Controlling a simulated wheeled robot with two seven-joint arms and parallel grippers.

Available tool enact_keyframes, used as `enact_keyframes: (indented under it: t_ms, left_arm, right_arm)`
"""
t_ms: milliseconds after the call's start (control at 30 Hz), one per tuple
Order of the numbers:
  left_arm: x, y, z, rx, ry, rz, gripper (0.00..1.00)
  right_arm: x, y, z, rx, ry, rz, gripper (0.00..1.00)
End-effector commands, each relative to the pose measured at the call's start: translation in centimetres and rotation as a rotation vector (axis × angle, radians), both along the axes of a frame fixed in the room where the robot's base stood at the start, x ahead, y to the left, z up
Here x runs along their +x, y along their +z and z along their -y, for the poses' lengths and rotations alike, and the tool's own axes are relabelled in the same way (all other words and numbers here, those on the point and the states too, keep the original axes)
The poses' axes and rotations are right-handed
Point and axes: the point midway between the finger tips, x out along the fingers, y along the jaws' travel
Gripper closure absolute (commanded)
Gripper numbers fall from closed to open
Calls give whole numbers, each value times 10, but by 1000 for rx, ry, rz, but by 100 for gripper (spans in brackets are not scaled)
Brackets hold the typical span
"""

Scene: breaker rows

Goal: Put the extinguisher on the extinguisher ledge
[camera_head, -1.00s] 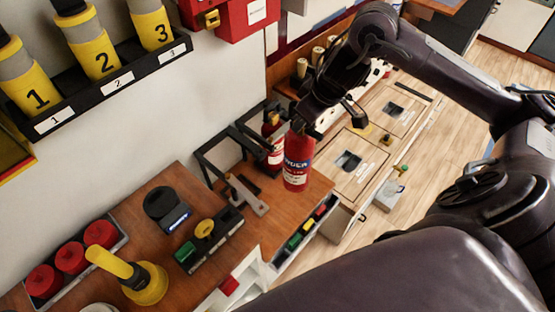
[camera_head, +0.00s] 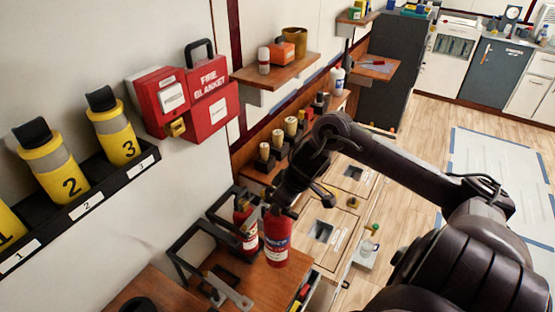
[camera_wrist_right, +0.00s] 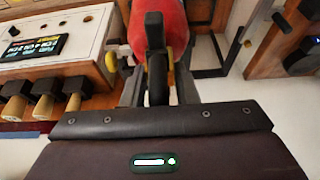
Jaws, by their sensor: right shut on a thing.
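A red extinguisher (camera_head: 277,243) with a blue and white label hangs upright from my right gripper (camera_head: 284,203), which is shut on its top. It is just above or at the wooden counter, and I cannot tell if it touches. In the right wrist view, the red body (camera_wrist_right: 158,14) shows beyond the jaws (camera_wrist_right: 158,80), with a black handle part between them. A second red extinguisher (camera_head: 244,226) stands to its left by a black metal frame (camera_head: 190,244). I cannot tell which surface is the extinguisher ledge. My left gripper is not in view.
A wooden wall shelf (camera_head: 262,76) holds an orange box and a brown pot. A smaller wooden shelf (camera_head: 378,72) is further back. Yellow numbered cylinders (camera_head: 117,132) and a red fire blanket box (camera_head: 208,102) are on the wall at left. The floor at right is open.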

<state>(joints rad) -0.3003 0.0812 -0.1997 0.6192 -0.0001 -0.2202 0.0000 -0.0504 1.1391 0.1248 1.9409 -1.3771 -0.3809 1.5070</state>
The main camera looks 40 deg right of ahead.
Motion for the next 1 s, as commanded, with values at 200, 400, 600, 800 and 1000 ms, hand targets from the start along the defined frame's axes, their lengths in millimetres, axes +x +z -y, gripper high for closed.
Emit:
enact_keyframes:
  t_ms: [200,400,600,800,1000]
  left_arm:
    - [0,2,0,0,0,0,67]
    - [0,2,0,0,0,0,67]
    - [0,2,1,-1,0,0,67]
    - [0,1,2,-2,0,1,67]
    - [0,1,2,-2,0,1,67]
  right_arm:
    - [2,-43,0,4,-4,7,100]
    - [3,-74,0,1,-3,10,100]
    - [4,-86,0,1,-1,12,100]
    - [3,-107,-1,3,-3,10,100]
    - [4,-126,0,1,-2,12,100]
